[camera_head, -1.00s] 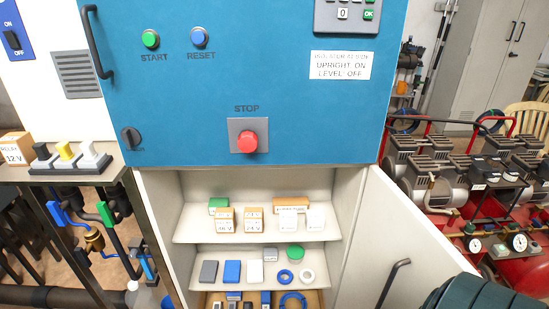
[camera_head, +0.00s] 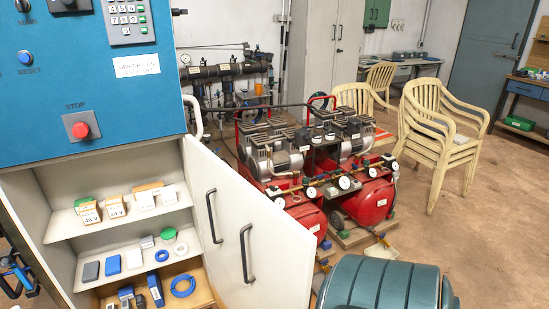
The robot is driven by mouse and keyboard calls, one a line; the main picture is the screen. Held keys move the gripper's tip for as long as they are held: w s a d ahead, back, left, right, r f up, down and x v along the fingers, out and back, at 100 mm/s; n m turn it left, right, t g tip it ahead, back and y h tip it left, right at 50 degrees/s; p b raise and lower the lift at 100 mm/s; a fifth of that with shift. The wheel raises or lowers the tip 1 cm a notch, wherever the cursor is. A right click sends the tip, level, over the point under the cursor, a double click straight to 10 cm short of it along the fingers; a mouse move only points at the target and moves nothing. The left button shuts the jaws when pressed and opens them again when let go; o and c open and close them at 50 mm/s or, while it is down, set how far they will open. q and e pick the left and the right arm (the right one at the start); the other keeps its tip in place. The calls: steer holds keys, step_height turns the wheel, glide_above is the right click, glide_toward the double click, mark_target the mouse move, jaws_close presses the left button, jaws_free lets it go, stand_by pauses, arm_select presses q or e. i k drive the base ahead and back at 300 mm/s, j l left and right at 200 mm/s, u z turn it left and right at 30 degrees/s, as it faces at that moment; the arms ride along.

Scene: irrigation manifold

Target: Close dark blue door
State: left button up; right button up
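A dark slate-blue door (camera_head: 488,50) stands in the back wall at the upper right, with a dark handle near its right side. From here I cannot tell whether it is fully shut or slightly ajar. A brighter blue cabinet front (camera_head: 80,95) with buttons and a red stop knob fills the upper left, close to me. Neither of my grippers is in view.
A white cabinet door (camera_head: 245,225) hangs open below the blue front, beside shelves of small parts. Red compressors (camera_head: 370,200) stand mid-room. A ribbed teal object (camera_head: 385,285) is at the bottom. Stacked chairs (camera_head: 440,130) stand before the back door. Floor at right is clear.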

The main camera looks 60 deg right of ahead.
mark_target(258, 256)
steer(key=k+l, duration=0.25)
steer(key=l, duration=0.15)
steer(key=k+l, duration=0.25)
steer(key=k+l+z, duration=0.1)
steer(key=k+l, duration=0.15)
steer(key=l, duration=0.25)
steer(key=i+l, duration=0.1)
steer(key=l, duration=0.35)
steer(key=i+l, duration=0.1)
steer(key=l, duration=0.3)
steer(key=i+l, duration=0.1)
steer(key=l, duration=0.35)
steer(key=z, duration=0.05)
